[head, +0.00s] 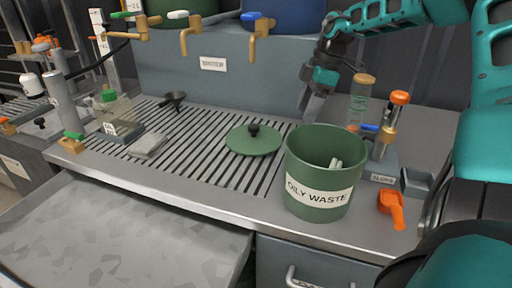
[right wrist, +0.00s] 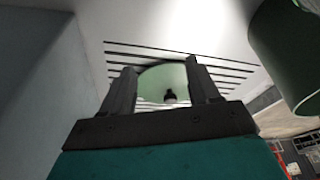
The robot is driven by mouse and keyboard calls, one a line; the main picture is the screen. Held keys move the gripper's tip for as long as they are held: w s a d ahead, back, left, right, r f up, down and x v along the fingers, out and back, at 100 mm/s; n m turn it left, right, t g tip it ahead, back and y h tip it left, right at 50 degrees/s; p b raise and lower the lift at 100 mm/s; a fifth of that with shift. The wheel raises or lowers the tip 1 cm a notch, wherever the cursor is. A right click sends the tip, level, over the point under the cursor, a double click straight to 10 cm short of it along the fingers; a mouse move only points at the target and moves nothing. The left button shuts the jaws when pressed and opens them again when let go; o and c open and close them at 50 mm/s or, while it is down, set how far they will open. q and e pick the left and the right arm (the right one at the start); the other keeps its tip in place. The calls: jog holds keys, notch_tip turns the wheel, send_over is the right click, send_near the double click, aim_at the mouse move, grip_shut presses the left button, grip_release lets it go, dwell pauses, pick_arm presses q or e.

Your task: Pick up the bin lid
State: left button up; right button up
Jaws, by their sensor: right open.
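The green round bin lid (head: 240,140) lies flat on the slotted grate, with a black knob (head: 253,130) on top. In the right wrist view the lid (right wrist: 158,82) and its knob (right wrist: 169,96) show between the fingers, some way off. My right gripper (head: 306,106) is open and empty, above the counter to the right of the lid and behind the bin, apart from both. The green bin (head: 318,150) labelled OILY WASTE stands open at the counter's front, right of the lid, with a pale item (head: 335,163) inside. My left gripper does not show.
A small funnel (head: 173,100), a folded cloth (head: 148,146) and a bottle in a holder (head: 112,112) are on the left. An orange scoop (head: 392,208) and a valve stand (head: 388,130) are on the right. Brass taps (head: 256,38) overhang the back.

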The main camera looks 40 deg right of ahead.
aim_at(254, 126)
jog(key=shift+f, duration=0.5)
jog(key=shift+w+a, duration=0.15)
jog(key=shift+a, duration=0.1)
jog(key=w+a, duration=0.2)
jog(key=a, duration=0.1)
jog(key=w+a+b, duration=0.1)
jog(key=w+a, duration=0.4)
jog(key=a, duration=0.1)
jog(key=shift+w+f+b, duration=0.2)
jog(key=shift+w+b, duration=0.1)
jog(key=shift+a+f, duration=0.15)
jog(key=shift+f, duration=0.5)
jog(key=shift+w+f, duration=0.2)
jog(key=shift+f, duration=0.35)
jog(key=shift+c, duration=0.2)
grip_shut()
